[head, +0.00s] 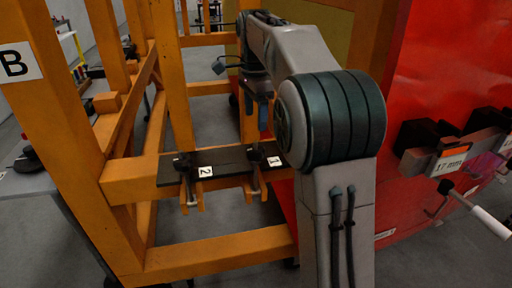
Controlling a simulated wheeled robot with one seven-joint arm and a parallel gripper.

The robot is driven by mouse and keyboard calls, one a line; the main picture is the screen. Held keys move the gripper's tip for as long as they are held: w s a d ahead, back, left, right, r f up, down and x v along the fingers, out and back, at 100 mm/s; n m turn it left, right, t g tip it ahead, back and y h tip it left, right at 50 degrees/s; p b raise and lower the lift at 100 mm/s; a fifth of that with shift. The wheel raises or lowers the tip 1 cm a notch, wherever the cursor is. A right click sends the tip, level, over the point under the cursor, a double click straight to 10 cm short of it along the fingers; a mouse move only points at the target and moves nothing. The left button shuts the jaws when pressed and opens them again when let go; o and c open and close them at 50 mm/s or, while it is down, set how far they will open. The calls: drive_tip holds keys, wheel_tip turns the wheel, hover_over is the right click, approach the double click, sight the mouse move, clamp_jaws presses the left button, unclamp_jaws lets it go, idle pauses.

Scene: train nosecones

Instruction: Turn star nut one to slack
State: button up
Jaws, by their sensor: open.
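Star nut one (254,153) is a small black knob beside a white label "1" (274,161), on a dark plate (226,164) fixed to the orange frame. A second black star nut (182,161) sits to its left, beside a label "2". A metal rod and orange tabs hang below each nut. My gripper (262,124) is small in the picture, above star nut one and apart from it. It is open and empty. My arm link partly covers the area to the right of the label "1".
The orange frame (200,255) has posts and beams around the plate, with a sign "B" on the left post. A red panel (395,110) stands at right, with black clamps, a "17 mm" label and a white-handled tool (490,222). A grey table (30,180) is at left.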

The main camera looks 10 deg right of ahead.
sight(255, 148)
wheel_tip(255, 148, down, 10)
drive_tip(key=shift+f+b, duration=0.15)
drive_tip(key=shift+b, duration=0.35)
drive_tip(key=c, duration=1)
